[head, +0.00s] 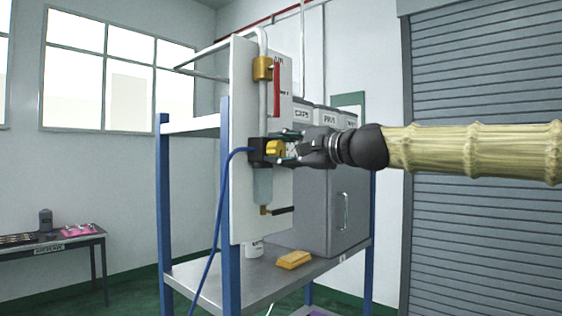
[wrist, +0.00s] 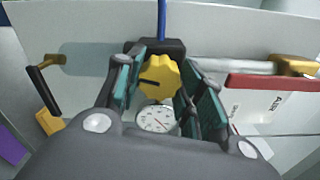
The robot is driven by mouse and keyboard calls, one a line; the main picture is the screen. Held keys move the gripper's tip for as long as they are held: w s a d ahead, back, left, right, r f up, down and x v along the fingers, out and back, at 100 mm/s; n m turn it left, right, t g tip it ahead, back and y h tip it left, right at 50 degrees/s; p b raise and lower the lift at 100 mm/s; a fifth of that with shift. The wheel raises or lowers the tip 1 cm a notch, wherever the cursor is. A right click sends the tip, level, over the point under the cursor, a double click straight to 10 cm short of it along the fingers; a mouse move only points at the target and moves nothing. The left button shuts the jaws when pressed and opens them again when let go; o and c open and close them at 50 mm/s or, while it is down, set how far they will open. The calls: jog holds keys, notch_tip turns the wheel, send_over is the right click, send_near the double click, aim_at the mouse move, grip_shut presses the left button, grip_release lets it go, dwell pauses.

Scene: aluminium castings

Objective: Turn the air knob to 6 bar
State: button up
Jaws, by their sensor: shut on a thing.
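The yellow air knob (wrist: 155,78) sits on a black regulator block on a white upright panel. It has a dark pointer line, and in the head view it shows (head: 275,148) just left of my gripper. My gripper (head: 287,146) reaches in from the right. In the wrist view the gripper's two teal-padded fingers (wrist: 160,85) stand on either side of the knob and are shut on it. A round white gauge (wrist: 157,119) with a red needle shows below the knob, partly hidden by the gripper; its numbers are too small to read.
A red lever (head: 276,90) and brass valve (head: 263,68) are above the knob on the panel (head: 242,200). Below is a black-handled drain valve (head: 278,211). A blue hose (head: 216,225) hangs left. Grey bins (head: 345,205) and a yellow block (head: 293,260) stand on the shelf.

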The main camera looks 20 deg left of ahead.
jog(key=shift+w+n+b, duration=0.1)
jog(key=shift+n+b, duration=0.95)
jog(key=shift+n, duration=0.15)
jog(key=shift+d, duration=0.1)
jog(key=o, duration=1)
jog(key=shift+o, duration=0.2)
jog(key=v, duration=1.2)
